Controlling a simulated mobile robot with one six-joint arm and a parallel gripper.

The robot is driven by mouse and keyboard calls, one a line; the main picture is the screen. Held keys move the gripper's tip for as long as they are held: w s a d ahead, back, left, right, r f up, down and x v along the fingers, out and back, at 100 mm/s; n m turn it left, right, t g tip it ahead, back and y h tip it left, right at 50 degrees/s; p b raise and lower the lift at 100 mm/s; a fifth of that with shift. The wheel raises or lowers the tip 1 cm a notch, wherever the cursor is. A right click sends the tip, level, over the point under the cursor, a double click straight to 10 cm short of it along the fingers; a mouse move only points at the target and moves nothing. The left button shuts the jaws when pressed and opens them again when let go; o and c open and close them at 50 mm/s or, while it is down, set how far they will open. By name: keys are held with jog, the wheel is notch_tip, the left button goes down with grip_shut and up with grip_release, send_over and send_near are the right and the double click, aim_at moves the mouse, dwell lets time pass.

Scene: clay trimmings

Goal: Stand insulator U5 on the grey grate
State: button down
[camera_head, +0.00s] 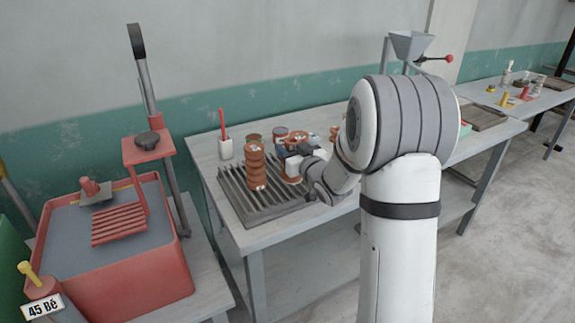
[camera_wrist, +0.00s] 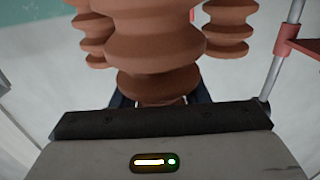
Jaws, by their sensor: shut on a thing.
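A brown ribbed insulator (camera_head: 256,168) stands upright on the left part of the grey grate (camera_head: 236,205) in the head view. Its small white label is too small to read. My gripper (camera_head: 303,160) is over the grate's right part, shut on another brown ribbed insulator, which shows large in the wrist view (camera_wrist: 160,45). The fingers close around its narrow lower part. In the head view my wrist and arm hide much of it, so I cannot tell whether it touches the grate. Which one is U5 cannot be read.
Two more brown ribbed pieces show behind in the wrist view, left (camera_wrist: 93,35) and right (camera_wrist: 228,30). A red tub (camera_head: 120,270) is at left.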

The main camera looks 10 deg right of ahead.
jog(key=shift+s+a+f, duration=0.1)
jog(key=shift+s+f, duration=0.05)
jog(key=shift+f, duration=1.95)
jog(key=shift+f, duration=0.15)
jog(key=c, duration=1.3)
grip_release()
jog(key=shift+f, duration=0.1)
jog(key=o, duration=0.5)
